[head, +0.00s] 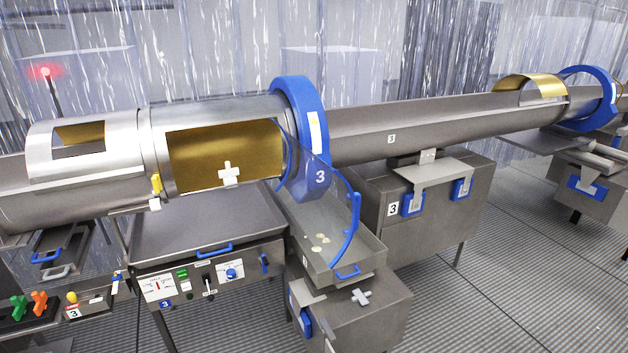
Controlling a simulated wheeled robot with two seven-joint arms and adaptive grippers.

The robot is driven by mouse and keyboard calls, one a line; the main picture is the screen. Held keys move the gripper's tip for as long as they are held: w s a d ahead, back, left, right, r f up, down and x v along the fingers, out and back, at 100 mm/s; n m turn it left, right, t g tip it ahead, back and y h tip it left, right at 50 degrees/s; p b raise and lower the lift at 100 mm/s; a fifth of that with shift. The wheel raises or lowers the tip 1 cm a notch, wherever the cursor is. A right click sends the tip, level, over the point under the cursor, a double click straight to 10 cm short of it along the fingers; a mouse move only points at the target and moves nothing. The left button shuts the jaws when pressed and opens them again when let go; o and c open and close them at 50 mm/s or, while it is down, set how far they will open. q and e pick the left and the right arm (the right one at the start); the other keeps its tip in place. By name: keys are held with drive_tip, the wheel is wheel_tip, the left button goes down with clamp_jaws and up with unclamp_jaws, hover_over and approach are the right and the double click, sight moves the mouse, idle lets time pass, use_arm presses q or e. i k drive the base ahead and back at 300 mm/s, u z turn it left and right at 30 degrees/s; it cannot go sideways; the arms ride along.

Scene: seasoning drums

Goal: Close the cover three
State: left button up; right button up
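A see-through bluish cover (320,178) marked 3 hangs at the blue ring (318,122) at the end of the metal drum (225,155). The cover stands out from the drum, over a metal tray (312,258). A curved blue handle bar (355,225) runs along the cover's right side. The drum has a large opening with a gold-coloured inside beside the ring. Neither of my grippers shows in the head view.
A control panel (205,280) with buttons and a dial stands below the drum. A grey box (430,210) marked 3 is right of the tray. A long trough (400,125) runs to a second blue ring (590,100). Striped floor is clear at the lower right.

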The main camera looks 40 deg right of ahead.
sight(355, 198)
drive_tip(key=u, duration=1.9)
drive_tip(key=k, duration=1.2)
drive_tip(key=z, duration=3.85)
drive_tip(key=i, duration=0.55)
drive_tip(key=u, duration=0.4)
